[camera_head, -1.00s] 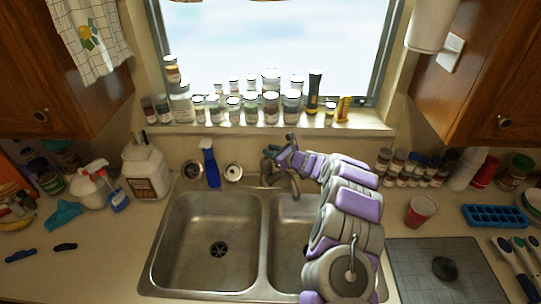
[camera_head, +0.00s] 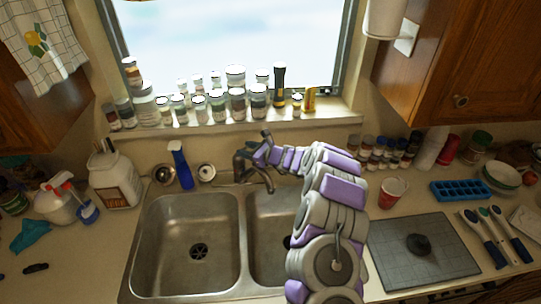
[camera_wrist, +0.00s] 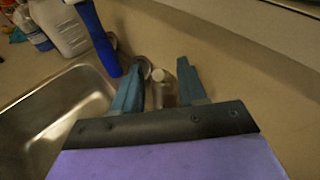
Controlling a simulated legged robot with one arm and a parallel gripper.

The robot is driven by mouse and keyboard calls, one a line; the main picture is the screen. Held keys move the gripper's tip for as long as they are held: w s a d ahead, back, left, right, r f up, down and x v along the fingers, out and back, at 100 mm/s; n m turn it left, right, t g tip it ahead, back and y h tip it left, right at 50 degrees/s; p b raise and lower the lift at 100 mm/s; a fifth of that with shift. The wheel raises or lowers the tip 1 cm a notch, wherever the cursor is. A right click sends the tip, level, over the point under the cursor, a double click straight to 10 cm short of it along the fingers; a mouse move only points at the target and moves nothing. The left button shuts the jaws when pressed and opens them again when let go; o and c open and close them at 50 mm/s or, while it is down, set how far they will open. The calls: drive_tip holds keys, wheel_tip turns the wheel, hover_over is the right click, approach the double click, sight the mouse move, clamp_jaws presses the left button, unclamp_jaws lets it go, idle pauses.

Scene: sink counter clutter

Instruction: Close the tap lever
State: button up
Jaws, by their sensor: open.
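The dark metal tap (camera_head: 241,166) stands behind the double sink, its spout reaching forward over the divider. An upright part that looks like its lever (camera_head: 267,136) rises at the top. My gripper (camera_head: 257,153) is at the tap's upper part, coming in from the right. In the wrist view my gripper (camera_wrist: 159,66) is open, with one finger on each side of a grey metal piece with a pale round top (camera_wrist: 160,78). I cannot tell which tap part this is or whether the fingers touch it. No running water shows.
A blue spray bottle (camera_head: 181,166) and a white jug (camera_head: 116,180) stand left of the tap. Several jars (camera_head: 198,108) line the windowsill just behind it. The left basin (camera_head: 185,245) is empty.

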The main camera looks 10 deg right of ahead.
drive_tip(key=v, duration=1.4)
drive_tip(key=shift+s+d, duration=0.25)
drive_tip(key=shift+a, duration=0.1)
